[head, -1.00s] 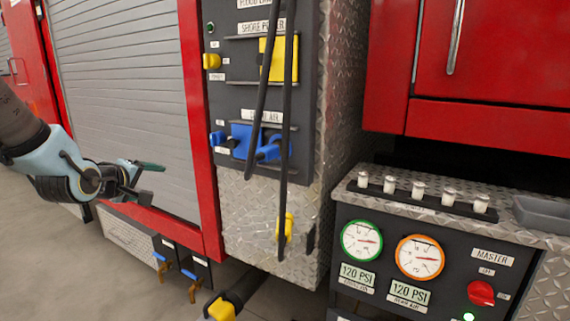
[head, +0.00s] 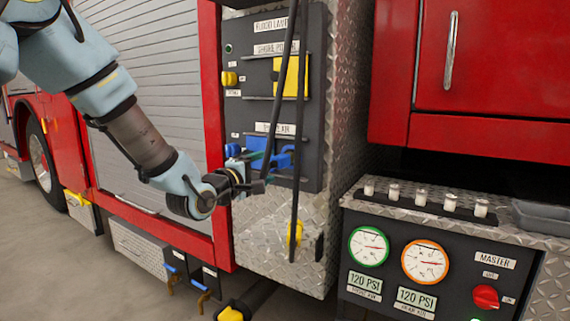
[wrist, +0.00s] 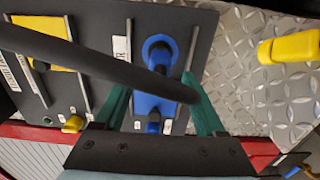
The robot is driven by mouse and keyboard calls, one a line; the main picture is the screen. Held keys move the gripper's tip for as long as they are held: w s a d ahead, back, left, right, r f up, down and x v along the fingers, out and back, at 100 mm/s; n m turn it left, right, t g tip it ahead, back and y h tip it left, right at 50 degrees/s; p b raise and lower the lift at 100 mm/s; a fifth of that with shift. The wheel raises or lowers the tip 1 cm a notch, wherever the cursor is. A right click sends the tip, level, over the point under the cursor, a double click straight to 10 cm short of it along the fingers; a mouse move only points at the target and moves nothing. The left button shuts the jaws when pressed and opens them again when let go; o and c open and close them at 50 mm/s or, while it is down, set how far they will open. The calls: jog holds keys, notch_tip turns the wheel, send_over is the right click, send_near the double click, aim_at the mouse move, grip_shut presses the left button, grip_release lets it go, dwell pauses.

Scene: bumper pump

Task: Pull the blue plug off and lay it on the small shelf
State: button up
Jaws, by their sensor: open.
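The blue plug (head: 280,160) sits in the blue socket housing (head: 258,144) low on the dark panel. In the wrist view the blue plug (wrist: 159,54) shows as a rounded blue piece between my teal fingers. My gripper (head: 262,175) is open, just in front of and partly covering the blue fittings. In the wrist view my gripper (wrist: 158,90) has a finger on each side of the blue fittings; I cannot tell whether they touch. A black cable (wrist: 100,65) crosses in front of the fingers. I cannot tell for sure which surface is the small shelf.
Yellow fittings (head: 290,75) sit higher on the panel, and a yellow connector (head: 295,233) hangs below. Dark cables (head: 302,110) hang down close to my gripper. A gauge console (head: 396,265) stands at right, with a grey tray (head: 545,216) on its top.

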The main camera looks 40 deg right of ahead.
aim_at(285, 160)
jog(key=shift+d, duration=0.15)
jog(key=shift+x, duration=4.35)
jog(key=shift+w, duration=0.1)
grip_shut()
jog(key=shift+v, duration=3.05)
